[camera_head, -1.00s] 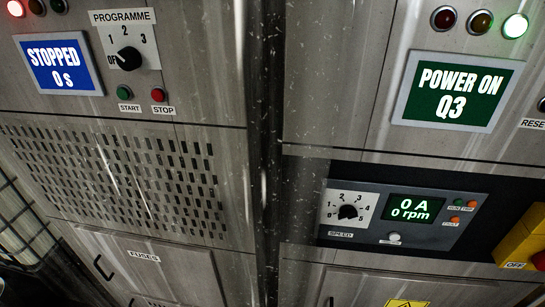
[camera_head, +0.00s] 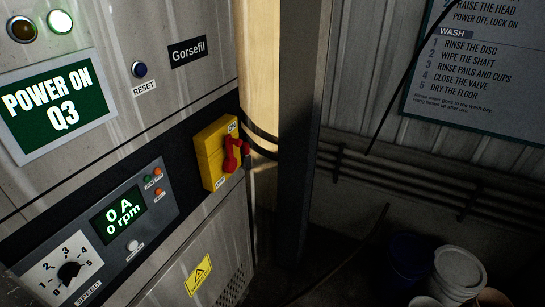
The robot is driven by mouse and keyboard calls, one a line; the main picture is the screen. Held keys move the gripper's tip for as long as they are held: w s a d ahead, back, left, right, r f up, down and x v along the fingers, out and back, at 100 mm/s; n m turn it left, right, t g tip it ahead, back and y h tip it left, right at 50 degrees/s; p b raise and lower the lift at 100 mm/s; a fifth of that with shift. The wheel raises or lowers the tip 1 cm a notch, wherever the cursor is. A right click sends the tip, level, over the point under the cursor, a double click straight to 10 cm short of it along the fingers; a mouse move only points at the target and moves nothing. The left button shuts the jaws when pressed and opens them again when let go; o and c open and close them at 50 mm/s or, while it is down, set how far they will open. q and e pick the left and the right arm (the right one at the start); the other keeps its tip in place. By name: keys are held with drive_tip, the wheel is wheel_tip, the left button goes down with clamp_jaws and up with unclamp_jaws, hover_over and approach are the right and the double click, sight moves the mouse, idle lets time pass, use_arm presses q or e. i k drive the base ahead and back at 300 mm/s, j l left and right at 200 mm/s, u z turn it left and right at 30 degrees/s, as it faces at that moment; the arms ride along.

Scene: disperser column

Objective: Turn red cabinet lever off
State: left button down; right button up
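The red lever (camera_head: 235,154) sits on a yellow switch box (camera_head: 210,153) on the right part of the grey cabinet front. An ON label shows at the top of the box and an OFF label at its lower edge. The lever's grip lies at the box's right side; its exact setting is hard to tell. The cabinet's green screen (camera_head: 58,104) reads POWER ON Q3. Neither of my grippers is in view.
A speed panel (camera_head: 100,235) reading 0 A and 0 rpm is left of the box, and a blue RESET button (camera_head: 139,69) above. A dark post (camera_head: 305,130) stands right of the cabinet. Buckets (camera_head: 458,272) stand on the floor at lower right. A wash sign (camera_head: 480,75) hangs behind.

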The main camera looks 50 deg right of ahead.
sight(230, 162)
drive_tip(key=z, duration=1.5)
